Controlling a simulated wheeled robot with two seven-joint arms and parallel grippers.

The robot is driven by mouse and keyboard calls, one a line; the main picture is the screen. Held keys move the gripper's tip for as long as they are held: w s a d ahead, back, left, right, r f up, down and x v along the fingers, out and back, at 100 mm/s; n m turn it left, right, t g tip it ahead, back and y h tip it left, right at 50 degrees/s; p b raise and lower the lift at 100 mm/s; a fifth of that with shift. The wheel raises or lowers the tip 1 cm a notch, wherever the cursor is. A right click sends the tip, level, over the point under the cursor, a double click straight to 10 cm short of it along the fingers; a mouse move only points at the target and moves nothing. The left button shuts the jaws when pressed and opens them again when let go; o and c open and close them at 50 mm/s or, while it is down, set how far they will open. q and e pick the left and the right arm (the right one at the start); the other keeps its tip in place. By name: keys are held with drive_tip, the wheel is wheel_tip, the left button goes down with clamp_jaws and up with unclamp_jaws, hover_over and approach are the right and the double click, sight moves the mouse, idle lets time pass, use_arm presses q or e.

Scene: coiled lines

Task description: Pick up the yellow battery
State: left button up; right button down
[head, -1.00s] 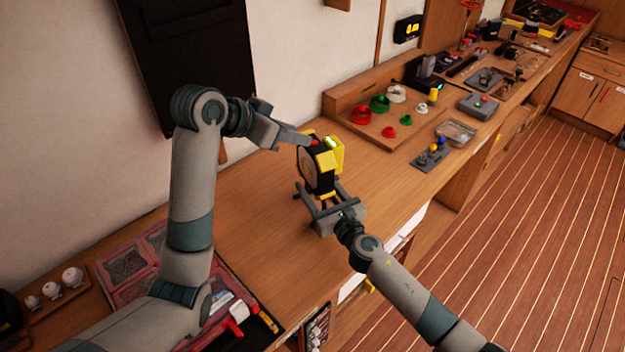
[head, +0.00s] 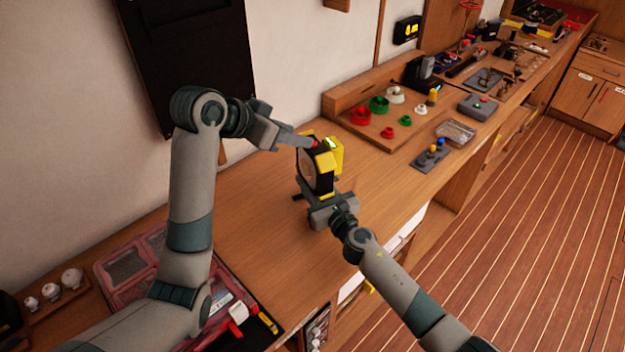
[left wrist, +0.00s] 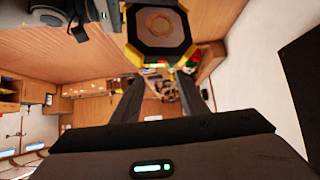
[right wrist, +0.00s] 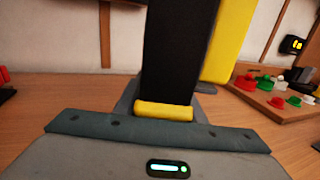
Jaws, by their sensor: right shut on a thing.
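A black, octagonal device with yellow corners (head: 316,172) stands upright above the bench. It shows close up in the left wrist view (left wrist: 158,48) and the right wrist view (right wrist: 178,55). The yellow battery (head: 336,153), a yellow block with a small green light on top, sits against the device's far right side. It shows at the right wrist view's upper right (right wrist: 231,40). I cannot tell whether they are joined. My right gripper (head: 318,196) is shut on the device's lower part, its fingertips mostly hidden. My left gripper (head: 303,141) is open and empty by the device's top.
A wooden tray (head: 372,132) with red, green and white round parts lies behind to the right. A small grey plate (head: 428,160) with blue and yellow knobs lies nearer the front edge. A red case (head: 130,262) lies at the left. The bench (head: 255,225) between is clear.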

use_arm(q)
drive_tip(key=o, duration=0.5)
drive_tip(key=shift+d, duration=0.1)
drive_tip(key=m+g+y, duration=0.2)
drive_tip(key=m+g, duration=0.1)
drive_tip(key=g, duration=0.1)
approach(336, 140)
drive_tip(key=shift+s+d+r, duration=0.5)
drive_tip(key=shift+s+r, duration=0.05)
drive_tip(key=shift+s, duration=0.2)
drive_tip(key=shift+w+r+g+y, duration=0.25)
drive_tip(key=shift+w+g+y, duration=0.05)
drive_tip(key=shift+w, duration=0.3)
drive_tip(key=shift+w+a+r+g+y, duration=0.2)
drive_tip(key=shift+w+r+g+y, duration=0.1)
drive_tip(key=shift+w+g+y, duration=0.15)
drive_tip(key=shift+x, duration=3.45)
